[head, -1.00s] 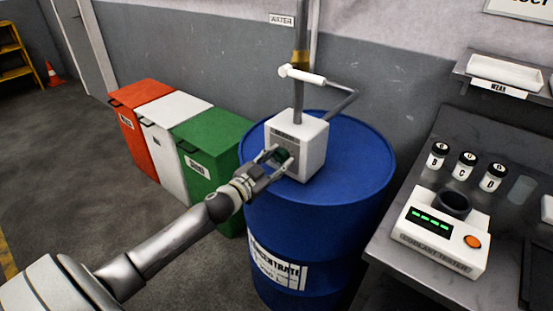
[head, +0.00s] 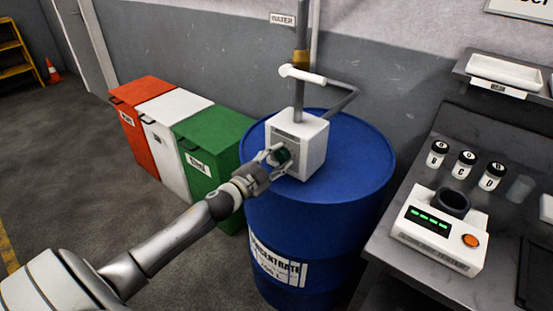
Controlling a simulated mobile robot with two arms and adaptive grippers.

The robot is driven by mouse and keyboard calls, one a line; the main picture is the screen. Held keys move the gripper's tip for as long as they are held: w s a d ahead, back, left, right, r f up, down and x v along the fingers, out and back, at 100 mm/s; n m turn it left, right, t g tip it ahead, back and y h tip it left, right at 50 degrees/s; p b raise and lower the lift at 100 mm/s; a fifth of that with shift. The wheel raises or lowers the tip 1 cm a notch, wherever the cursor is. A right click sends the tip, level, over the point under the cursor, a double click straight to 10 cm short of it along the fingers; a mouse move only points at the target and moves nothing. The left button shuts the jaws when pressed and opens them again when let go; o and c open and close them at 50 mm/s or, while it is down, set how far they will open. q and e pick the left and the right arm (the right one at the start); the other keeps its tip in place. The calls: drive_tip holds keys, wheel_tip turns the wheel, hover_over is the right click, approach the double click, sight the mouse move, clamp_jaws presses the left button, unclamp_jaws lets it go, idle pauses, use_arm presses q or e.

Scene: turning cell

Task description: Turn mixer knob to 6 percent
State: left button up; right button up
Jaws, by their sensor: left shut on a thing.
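The mixer is a white box (head: 309,148) on top of a blue concentrate drum (head: 357,177). Its dark green knob (head: 284,155) is on the front face. My left gripper (head: 279,156) reaches in from the lower left and is shut on the knob, with a finger on either side of it. The fingers and wrist hide part of the knob, and its scale and pointer cannot be read. My right gripper is not in view.
Red (head: 133,132), white (head: 166,138) and green (head: 211,147) bins stand left of the drum. On the right, a grey bench (head: 400,243) holds a coolant tester (head: 437,247) and bottles B, C and D (head: 465,165). A pipe (head: 300,85) rises from the mixer.

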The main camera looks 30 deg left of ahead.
use_arm(q)
drive_tip(key=o, duration=1)
drive_tip(key=shift+s, duration=0.1)
drive_tip(key=s, duration=0.7)
drive_tip(key=s+a, duration=0.1)
drive_tip(key=s, duration=0.3)
drive_tip(key=shift+s, duration=0.35)
